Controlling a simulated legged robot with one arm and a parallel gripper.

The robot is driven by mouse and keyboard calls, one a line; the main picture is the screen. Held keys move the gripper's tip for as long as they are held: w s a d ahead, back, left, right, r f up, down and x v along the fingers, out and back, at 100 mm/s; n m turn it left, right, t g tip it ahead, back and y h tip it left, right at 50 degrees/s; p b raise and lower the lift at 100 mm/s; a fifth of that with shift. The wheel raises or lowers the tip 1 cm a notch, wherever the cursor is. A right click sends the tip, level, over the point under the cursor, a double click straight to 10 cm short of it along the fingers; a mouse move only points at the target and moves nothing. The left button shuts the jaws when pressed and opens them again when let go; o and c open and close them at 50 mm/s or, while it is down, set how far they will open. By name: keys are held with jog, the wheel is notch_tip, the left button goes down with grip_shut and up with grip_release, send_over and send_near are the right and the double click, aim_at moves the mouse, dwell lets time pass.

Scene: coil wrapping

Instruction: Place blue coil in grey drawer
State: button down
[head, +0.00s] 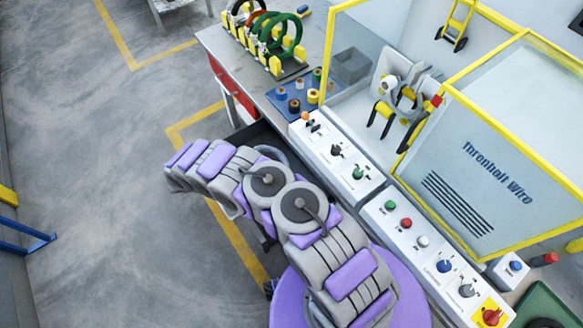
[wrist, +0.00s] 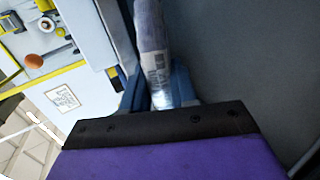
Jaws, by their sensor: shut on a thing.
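The blue coil (wrist: 150,30) shows in the wrist view as a blue-grey wrapped band with a printed label. My gripper (wrist: 160,92) is shut on it, with blue finger parts on both sides of the band. In the head view, a blue-grey curve of the coil (head: 276,152) shows just behind my arm. A dark grey open drawer (head: 243,136) sticks out below the workbench there, mostly hidden by my arm. The coil is over or inside the drawer; I cannot tell how deep. My gripper is hidden in the head view.
A blue tray (head: 291,103) holds small spools. Control panels (head: 340,150) and the yellow-framed wrapping machine (head: 480,150) are to the right.

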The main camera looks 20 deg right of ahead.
aim_at(281, 159)
jog(key=shift+a+f, duration=0.15)
jog(key=shift+a, duration=0.05)
jog(key=shift+w+d+f, duration=0.15)
jog(key=shift+d+f, duration=0.05)
jog(key=b+x, duration=0.1)
jog(key=x, duration=1)
jog(key=shift+d+r+b, duration=0.1)
jog(key=shift+r+b, duration=0.05)
jog(key=shift+b, duration=0.2)
jog(key=shift+d+f, duration=0.15)
jog(key=shift+f, duration=0.1)
jog(key=b+x, duration=0.1)
jog(key=x, duration=0.3)
jog(key=shift+f, duration=0.2)
jog(key=shift+d+f, duration=0.1)
jog(key=shift+d, duration=0.2)
jog(key=c, duration=1.2)
grip_release()
jog(key=shift+a, duration=0.1)
jog(key=o, duration=0.3)
jog(key=shift+a, duration=0.35)
